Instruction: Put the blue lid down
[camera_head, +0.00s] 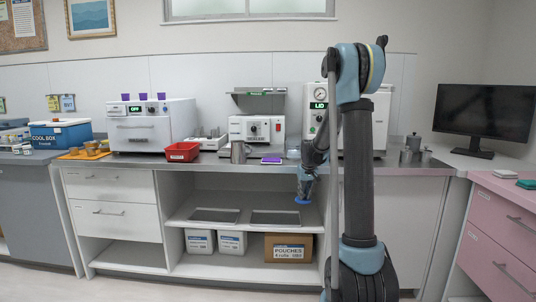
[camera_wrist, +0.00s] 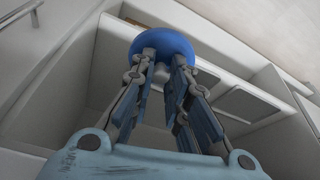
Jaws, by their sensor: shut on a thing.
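The blue lid (camera_wrist: 160,42) is round and shows at the far end of the wrist view, held between the fingertips. My gripper (camera_wrist: 166,66) is shut on it, apparently by a grey knob between the fingers. In the head view my gripper (camera_head: 304,190) points down in front of the counter, and the blue lid (camera_head: 303,201) shows as a small blue disc below it. The lid appears in front of the open shelf, below the counter-top level. It looks clear of any surface, though the depth is hard to judge.
The open shelf (camera_head: 184,218) bears two dark flat panels (camera_head: 276,217). Boxes, including a brown carton (camera_head: 289,247), stand beneath. On the counter (camera_head: 218,163) are a red bin (camera_head: 182,152), a metal cup (camera_head: 238,152), a purple item (camera_head: 271,160) and metal pots (camera_head: 413,150) at right.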

